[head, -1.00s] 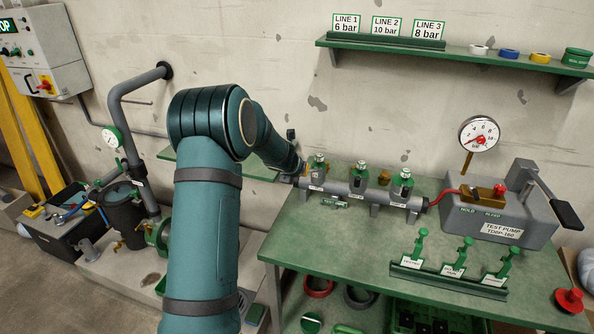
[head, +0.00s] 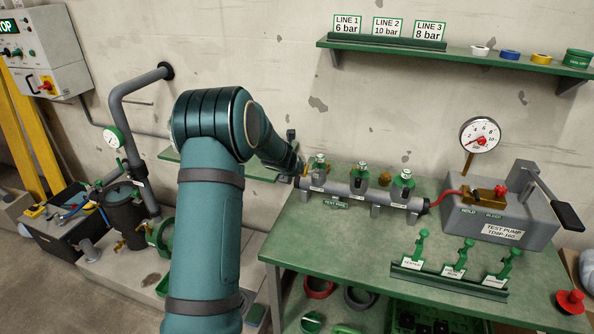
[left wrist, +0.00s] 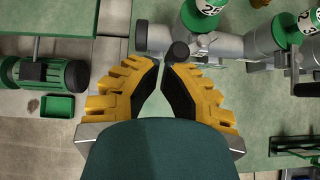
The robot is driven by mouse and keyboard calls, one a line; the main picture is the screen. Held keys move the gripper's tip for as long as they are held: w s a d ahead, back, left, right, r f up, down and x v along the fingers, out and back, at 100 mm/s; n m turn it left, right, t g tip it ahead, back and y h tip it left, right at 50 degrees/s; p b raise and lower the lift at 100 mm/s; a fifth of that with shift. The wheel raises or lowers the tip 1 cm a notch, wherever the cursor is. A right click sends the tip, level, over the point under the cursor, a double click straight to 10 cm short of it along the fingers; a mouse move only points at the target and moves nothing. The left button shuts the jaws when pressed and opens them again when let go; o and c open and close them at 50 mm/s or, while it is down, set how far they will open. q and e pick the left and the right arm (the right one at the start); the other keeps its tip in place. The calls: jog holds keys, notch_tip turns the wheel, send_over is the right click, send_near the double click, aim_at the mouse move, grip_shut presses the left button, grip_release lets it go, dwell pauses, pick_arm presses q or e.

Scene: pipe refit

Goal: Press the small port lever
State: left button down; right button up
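The grey test pipe (head: 352,196) lies along the back of the green bench, with several green-capped valves on it. My left gripper (left wrist: 160,65) is at the pipe's left end; its yellow fingers nearly meet at the tips and hold nothing visible. In the left wrist view, a dark round knob (left wrist: 178,51) and a grey stub (left wrist: 155,37) sit just beyond the fingertips. I cannot tell for certain whether the knob is the small port lever, or whether a finger touches it. In the head view, my forearm partly hides the left gripper (head: 303,172). My right gripper is not in view.
The test pump (head: 510,225) with its gauge (head: 480,135) stands at the bench's right. A rack of green levers (head: 450,278) stands in front. A green motor-like unit (left wrist: 65,75) shows at left in the left wrist view. The bench middle is clear.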

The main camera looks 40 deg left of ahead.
pick_arm(q)
jog(key=shift+w+a+m+h+p, duration=0.3)
jog(key=shift+a+m+h, duration=0.35)
jog(key=shift+m, duration=0.25)
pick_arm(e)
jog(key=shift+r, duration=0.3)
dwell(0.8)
pick_arm(q)
jog(key=shift+w+a+m+h+p, duration=0.2)
jog(key=shift+m+h, duration=0.25)
jog(key=shift+m, duration=0.05)
jog(key=shift+w+a+m+h+p, duration=0.15)
jog(key=shift+a+m+h+p, duration=0.05)
jog(key=shift+m+h, duration=0.25)
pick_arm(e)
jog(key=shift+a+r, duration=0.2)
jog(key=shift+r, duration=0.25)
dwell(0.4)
pick_arm(q)
jog(key=shift+w+d, duration=0.1)
jog(key=shift+w+d, duration=0.45)
jog(key=shift+d, duration=0.05)
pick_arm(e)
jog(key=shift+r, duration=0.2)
pick_arm(q)
jog(key=shift+d, duration=0.1)
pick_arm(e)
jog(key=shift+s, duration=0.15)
